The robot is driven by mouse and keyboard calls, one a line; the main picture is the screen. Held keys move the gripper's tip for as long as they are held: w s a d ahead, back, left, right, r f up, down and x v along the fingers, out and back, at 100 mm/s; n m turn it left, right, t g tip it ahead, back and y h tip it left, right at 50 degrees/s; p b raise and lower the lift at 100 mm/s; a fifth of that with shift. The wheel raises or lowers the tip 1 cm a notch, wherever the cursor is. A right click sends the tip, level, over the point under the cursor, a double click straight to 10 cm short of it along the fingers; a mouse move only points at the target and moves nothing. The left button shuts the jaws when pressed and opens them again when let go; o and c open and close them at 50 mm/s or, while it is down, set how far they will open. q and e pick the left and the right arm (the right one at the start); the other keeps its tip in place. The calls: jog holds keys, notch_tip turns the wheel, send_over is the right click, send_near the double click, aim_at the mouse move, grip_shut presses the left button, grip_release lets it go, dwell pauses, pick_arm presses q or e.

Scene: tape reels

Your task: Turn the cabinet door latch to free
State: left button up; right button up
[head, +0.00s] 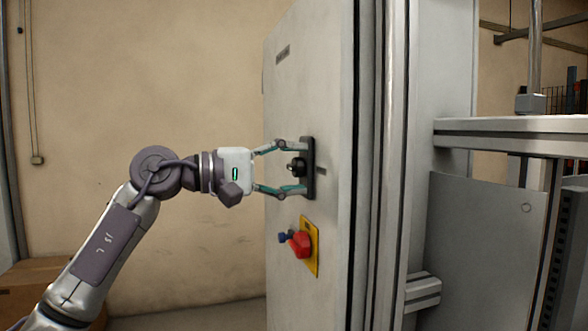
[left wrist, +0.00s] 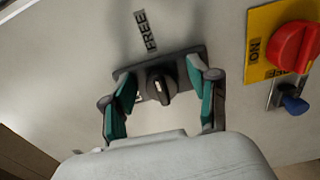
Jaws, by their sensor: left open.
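The cabinet door (head: 310,90) is a tall pale grey panel that faces left in the head view. Its latch (head: 297,167) is a small black knob on a dark upright plate. The latch knob also shows in the left wrist view (left wrist: 160,86), with a light mark on its grip. A FREE label (left wrist: 146,31) is on the door beyond one side of the plate. My left gripper (head: 299,166) is open in front of the plate, its two teal-padded fingers on either side of the knob. I see gaps between the fingers and the knob in the left wrist view.
A red rotary switch (head: 300,245) on a yellow plate, with a small blue part beside it, is below the latch. A grey frame with a shelf (head: 510,125) stands to the right. A cardboard box (head: 35,285) is at the lower left. The space left of the door is open.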

pick_arm(q)
jog(key=v, duration=1.2)
